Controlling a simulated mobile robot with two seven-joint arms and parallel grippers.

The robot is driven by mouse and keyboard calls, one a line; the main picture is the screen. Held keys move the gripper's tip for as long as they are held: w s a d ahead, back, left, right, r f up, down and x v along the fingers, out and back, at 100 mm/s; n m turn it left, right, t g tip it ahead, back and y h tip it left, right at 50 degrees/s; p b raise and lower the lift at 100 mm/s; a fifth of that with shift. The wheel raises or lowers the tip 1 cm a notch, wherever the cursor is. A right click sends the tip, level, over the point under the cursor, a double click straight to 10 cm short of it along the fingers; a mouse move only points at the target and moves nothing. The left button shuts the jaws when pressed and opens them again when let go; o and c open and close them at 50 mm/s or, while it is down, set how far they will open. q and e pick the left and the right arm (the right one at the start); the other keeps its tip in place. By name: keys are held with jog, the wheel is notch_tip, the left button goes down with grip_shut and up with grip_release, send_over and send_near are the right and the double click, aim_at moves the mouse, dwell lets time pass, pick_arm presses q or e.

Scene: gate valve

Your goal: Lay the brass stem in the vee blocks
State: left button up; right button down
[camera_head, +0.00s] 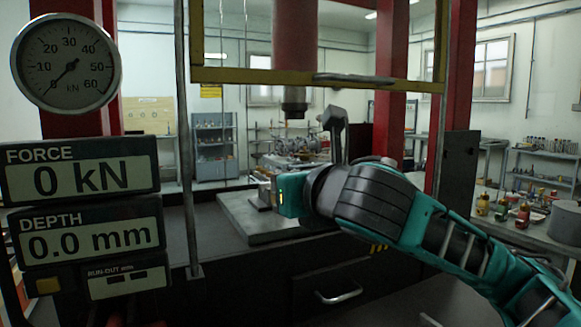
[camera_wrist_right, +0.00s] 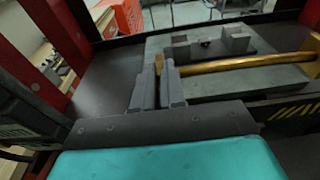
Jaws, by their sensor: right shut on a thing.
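The brass stem (camera_wrist_right: 240,64) runs from the right edge of the right wrist view to my right gripper (camera_wrist_right: 159,72). The two fingers are shut on it near its left end, where a bit of brass shows between them. Two grey vee blocks, one at left (camera_wrist_right: 181,48) and one at right (camera_wrist_right: 237,40), stand on the grey plate (camera_wrist_right: 205,88), beyond the stem in this view. The stem appears outside their notches; its height above the plate is unclear. In the head view my right gripper (camera_head: 266,194) is over the plate, its fingers mostly hidden. My left gripper is not in view.
A thin post (camera_head: 188,150) stands at left. Force and depth displays (camera_head: 80,170) fill the left side. The dark bench top left of the plate is clear.

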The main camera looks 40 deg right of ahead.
jog(key=p+x, duration=0.2)
jog(key=shift+w+r, duration=0.25)
jog(key=shift+w, duration=0.15)
jog(key=shift+w+d+f, duration=0.15)
jog(key=shift+w, duration=0.15)
jog(key=shift+r+x, duration=0.1)
jog(key=shift+x, duration=0.7)
jog(key=shift+r+x, duration=0.15)
jog(key=shift+x, duration=0.6)
jog(key=shift+r+b+x, duration=0.1)
jog(key=shift+b+x, duration=0.1)
jog(key=shift+x, duration=0.6)
jog(key=shift+r+b+x, duration=0.15)
jog(key=shift+b+x, duration=0.05)
jog(key=shift+x, duration=0.6)
jog(key=shift+b+x, duration=0.3)
jog(key=shift+x, duration=1.35)
jog(key=shift+w, duration=0.35)
jog(key=shift+w+f, duration=0.1)
jog(key=shift+f, duration=0.1)
jog(key=shift+f+b, duration=0.3)
jog(key=shift+f, duration=0.4)
jog(key=shift+f+p, duration=0.25)
jog(key=shift+p, duration=0.15)
